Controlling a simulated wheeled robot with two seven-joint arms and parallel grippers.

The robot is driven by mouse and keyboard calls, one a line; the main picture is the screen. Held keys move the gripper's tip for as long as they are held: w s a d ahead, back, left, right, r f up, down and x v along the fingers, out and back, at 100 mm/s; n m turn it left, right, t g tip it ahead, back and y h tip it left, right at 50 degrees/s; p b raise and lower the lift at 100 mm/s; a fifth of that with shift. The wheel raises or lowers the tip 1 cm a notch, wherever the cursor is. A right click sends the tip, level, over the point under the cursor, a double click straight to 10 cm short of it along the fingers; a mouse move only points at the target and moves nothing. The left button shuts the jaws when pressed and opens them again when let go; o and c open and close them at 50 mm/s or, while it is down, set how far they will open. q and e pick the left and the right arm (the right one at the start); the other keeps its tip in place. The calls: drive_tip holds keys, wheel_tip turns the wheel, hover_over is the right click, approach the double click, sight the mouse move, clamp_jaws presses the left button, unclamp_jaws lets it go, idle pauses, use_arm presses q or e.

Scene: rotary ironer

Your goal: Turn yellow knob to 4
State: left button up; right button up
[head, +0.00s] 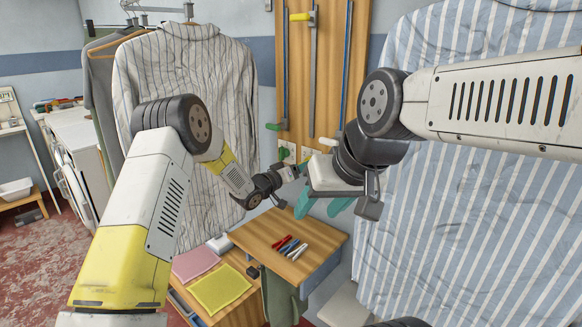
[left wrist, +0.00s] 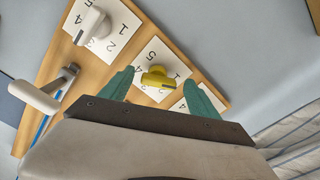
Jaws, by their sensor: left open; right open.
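The yellow knob (left wrist: 157,77) sits on a white number plate (left wrist: 163,60) on the wooden panel. A 5 and a 1 show on the plate; part of it is hidden. My left gripper (left wrist: 160,84) is open, with one teal finger on each side of the knob; I cannot tell whether they touch it. In the head view my left gripper (head: 297,170) is at the panel's lower part and the knob cannot be made out. My right gripper (head: 322,206) is open and empty, in front of the panel above the small table.
A white knob (left wrist: 97,24) on its own plate is beside it, and another plate (left wrist: 205,98) is partly hidden by a finger. Sliders with coloured handles (head: 301,16) run up the panel. Striped shirts hang on both sides. Coloured pegs (head: 290,247) lie on the small table (head: 262,228).

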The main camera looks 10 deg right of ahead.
use_arm(q)
drive_tip(key=shift+w+d, duration=0.2)
drive_tip(key=shift+d, duration=0.15)
drive_tip(key=c, duration=1.4)
drive_tip(key=shift+o, duration=0.2)
drive_tip(key=shift+m, duration=0.3)
